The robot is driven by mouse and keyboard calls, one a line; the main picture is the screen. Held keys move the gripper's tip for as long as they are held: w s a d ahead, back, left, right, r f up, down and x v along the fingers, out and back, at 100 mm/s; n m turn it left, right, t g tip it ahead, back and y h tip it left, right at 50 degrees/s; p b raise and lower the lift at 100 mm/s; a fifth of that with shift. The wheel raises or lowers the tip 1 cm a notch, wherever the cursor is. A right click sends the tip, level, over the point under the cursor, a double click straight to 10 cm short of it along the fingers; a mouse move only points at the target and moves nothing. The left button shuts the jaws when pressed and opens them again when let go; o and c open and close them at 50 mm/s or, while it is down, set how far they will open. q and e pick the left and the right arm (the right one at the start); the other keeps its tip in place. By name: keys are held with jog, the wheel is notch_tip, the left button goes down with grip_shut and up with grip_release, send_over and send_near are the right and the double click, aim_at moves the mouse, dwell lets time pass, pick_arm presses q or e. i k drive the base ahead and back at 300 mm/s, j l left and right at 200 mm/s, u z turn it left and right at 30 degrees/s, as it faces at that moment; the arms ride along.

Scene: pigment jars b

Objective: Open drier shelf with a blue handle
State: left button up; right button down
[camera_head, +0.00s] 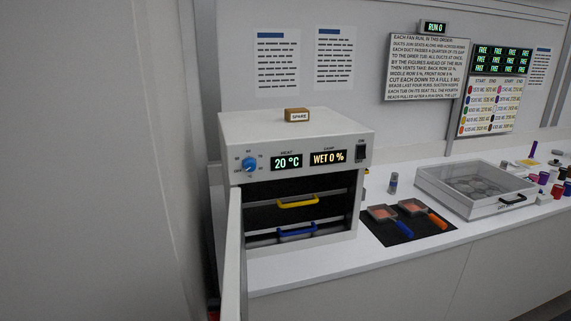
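The white drier cabinet (285,134) stands on the left end of the bench. Its door (233,255) is swung open at its left side, seen nearly edge-on. Inside are two dark shelves. The upper one has a yellow handle (297,201) and the lower one has a blue handle (297,231). Both handles look to be level with the cabinet's front, so the shelves appear pushed in. The displays read 20 °C and WET 0 %. Neither of my grippers is in view.
Right of the drier, a dark mat (403,233) holds two small pans, one with a blue handle (404,227) and one with an orange handle (437,221). A clear-lidded box (476,209) and several jars stand farther right. The open door borders the left side of the drier's front.

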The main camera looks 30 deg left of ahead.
aim_at(268, 219)
jog(key=u, duration=0.35)
jog(key=i+l+u, duration=0.2)
jog(key=u, duration=0.15)
jog(key=i+l+u, duration=0.15)
jog(key=l+u, duration=0.15)
jog(key=l, duration=0.15)
jog(key=i+l+u, duration=0.15)
jog(key=l+u, duration=0.2)
